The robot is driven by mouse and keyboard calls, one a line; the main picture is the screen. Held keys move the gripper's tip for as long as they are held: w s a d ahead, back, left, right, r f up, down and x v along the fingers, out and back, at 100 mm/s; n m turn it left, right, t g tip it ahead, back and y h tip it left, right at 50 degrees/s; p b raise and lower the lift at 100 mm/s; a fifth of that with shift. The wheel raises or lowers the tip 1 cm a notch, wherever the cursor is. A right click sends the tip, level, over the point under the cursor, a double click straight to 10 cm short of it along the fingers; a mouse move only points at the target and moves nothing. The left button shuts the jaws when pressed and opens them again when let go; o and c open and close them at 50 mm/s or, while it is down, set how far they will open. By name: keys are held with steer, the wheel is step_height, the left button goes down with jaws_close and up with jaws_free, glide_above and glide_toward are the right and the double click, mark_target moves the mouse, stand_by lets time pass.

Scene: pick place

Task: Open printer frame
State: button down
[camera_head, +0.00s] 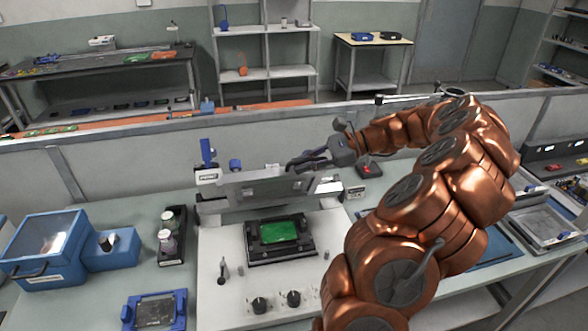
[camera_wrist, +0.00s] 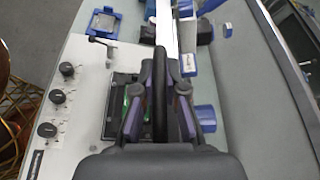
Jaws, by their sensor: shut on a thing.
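The printer (camera_head: 232,265) stands on the table with a white base and several black knobs. Its grey frame (camera_head: 240,192) is tilted up at the back of the base. A green board (camera_head: 280,232) lies uncovered in a black holder in front of the frame. My gripper (camera_head: 298,162) is at the top edge of the raised frame, toward its right. In the wrist view, the fingers (camera_wrist: 162,108) are closed around a dark handle bar (camera_wrist: 160,75). The green board is mostly hidden behind the fingers there.
A blue box (camera_head: 48,255) and a black rack (camera_head: 172,245) with bottles stand left of the printer. A blue-framed tray (camera_head: 155,312) lies at the front. A low partition (camera_head: 120,165) runs behind the table. A red-buttoned device (camera_head: 369,170) sits right of the frame.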

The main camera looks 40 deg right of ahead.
steer(key=shift+w+d+r, duration=0.3)
steer(key=shift+w+r, duration=0.05)
steer(key=shift+w, duration=0.15)
steer(key=c, duration=1.5)
jaws_free()
steer(key=v, duration=0.7)
steer(key=shift+s+d+r, duration=0.1)
steer(key=shift+d, duration=0.15)
steer(key=shift+r+p, duration=0.1)
steer(key=shift+p, duration=0.25)
